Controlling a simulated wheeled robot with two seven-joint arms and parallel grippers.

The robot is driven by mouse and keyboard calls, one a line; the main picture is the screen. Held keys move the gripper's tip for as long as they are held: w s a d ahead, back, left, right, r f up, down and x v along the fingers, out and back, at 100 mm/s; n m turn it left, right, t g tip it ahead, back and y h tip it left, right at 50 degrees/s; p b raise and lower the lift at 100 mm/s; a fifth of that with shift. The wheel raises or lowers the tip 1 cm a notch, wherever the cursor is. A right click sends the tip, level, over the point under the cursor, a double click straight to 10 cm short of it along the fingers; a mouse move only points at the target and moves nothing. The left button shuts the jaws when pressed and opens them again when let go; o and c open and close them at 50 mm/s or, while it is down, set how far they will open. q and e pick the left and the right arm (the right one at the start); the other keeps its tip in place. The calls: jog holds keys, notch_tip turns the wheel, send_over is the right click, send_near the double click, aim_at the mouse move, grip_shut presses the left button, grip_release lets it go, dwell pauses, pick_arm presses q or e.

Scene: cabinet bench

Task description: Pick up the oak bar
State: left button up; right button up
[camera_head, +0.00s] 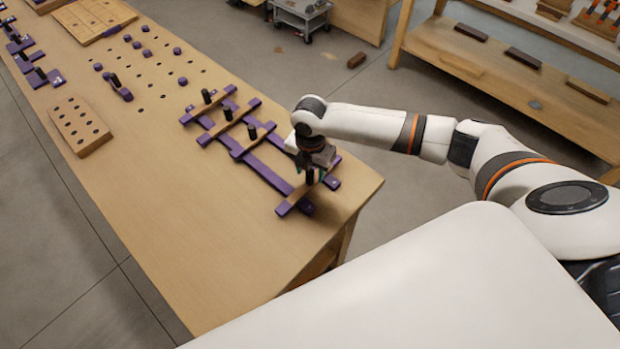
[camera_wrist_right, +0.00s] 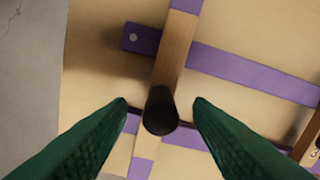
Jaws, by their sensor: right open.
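A light wooden bar with purple ends, which I take as the oak bar (camera_head: 296,196), lies across two purple rails near the bench's near right end. It also shows in the right wrist view (camera_wrist_right: 173,52), with a black upright knob (camera_wrist_right: 160,112) at its middle. My right gripper (camera_head: 311,178) is over this bar. Its green fingers (camera_wrist_right: 159,104) are open, one on each side of the knob, with gaps visible between; I cannot tell their exact height. In the head view the gripper partly hides the bar and knob. My left gripper is not in view.
Several similar knobbed bars (camera_head: 229,121) lie further along the purple rails (camera_head: 265,172). A drilled wooden block (camera_head: 80,126) and small purple pieces sit further left on the bench (camera_head: 190,240). The bench's near left surface is clear. A shelf unit (camera_head: 500,75) stands behind.

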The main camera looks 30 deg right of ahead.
jog(key=shift+f, duration=0.85)
jog(key=shift+c, duration=0.6)
grip_shut()
jog(key=shift+r, duration=0.1)
